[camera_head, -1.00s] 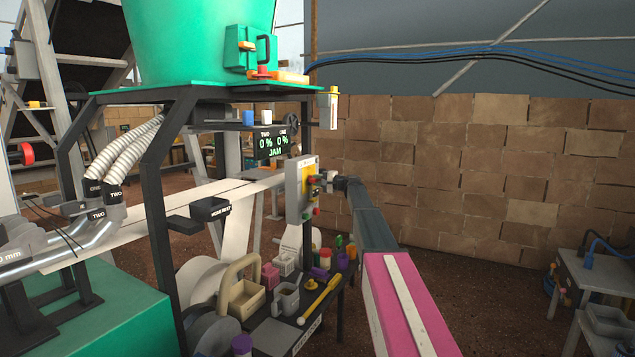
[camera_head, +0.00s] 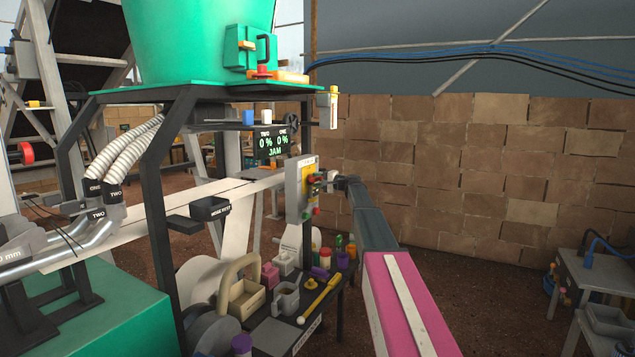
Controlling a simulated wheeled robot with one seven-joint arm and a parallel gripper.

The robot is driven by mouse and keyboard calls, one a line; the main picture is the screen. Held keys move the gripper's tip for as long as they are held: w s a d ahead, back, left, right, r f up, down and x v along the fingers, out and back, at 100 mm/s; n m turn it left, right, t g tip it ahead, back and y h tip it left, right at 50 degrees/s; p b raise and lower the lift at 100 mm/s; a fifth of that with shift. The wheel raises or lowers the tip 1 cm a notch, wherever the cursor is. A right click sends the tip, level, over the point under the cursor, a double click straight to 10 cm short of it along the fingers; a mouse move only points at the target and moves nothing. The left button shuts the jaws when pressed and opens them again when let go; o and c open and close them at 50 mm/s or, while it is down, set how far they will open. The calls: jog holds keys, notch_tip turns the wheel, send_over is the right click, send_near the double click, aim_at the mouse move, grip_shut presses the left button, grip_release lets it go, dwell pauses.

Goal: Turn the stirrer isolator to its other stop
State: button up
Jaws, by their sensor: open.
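A grey control box (camera_head: 294,188) with a yellow panel is mounted on the right side of the black frame. Small red, green and other controls show on its right-hand face, and which of them is the stirrer isolator is too small to tell. My gripper (camera_head: 323,183) is at this face, at the end of my arm reaching in from the lower right. It is open, with its fingers close to the controls. Whether it touches a knob cannot be told. The isolator's angle is hidden or too small to read.
A display (camera_head: 272,145) above reads 0 %, 0 % and JAM. A green hopper (camera_head: 195,45) stands on the frame. Below is a crowded bench with a wooden bin (camera_head: 246,300), a grey jug (camera_head: 286,298) and a yellow-handled tool (camera_head: 318,299).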

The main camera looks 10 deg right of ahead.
jog(key=v, duration=1)
jog(key=shift+s+d, duration=0.2)
jog(key=s+a+f+n+g+h, duration=0.25)
jog(key=s+a+f, duration=0.25)
jog(key=s+f, duration=0.7)
jog(key=s+a+f+n+g+h, duration=0.1)
jog(key=s+a+f+g+h, duration=0.35)
jog(key=s+f, duration=0.85)
jog(key=s+f+n+g+h, duration=0.1)
jog(key=s+f+h, duration=0.1)
jog(key=s+f, duration=0.3)
jog(key=s+d+f+n+g+h, duration=0.1)
jog(key=s+f+h, duration=0.2)
jog(key=s, duration=0.8)
jog(key=s+f+n+g+h, duration=0.1)
jog(key=s+f+h, duration=0.1)
jog(key=s+f, duration=0.6)
jog(key=shift+s+d+g+h, duration=0.2)
jog(key=shift+s+g+h, duration=0.1)
jog(key=shift+s, duration=0.3)
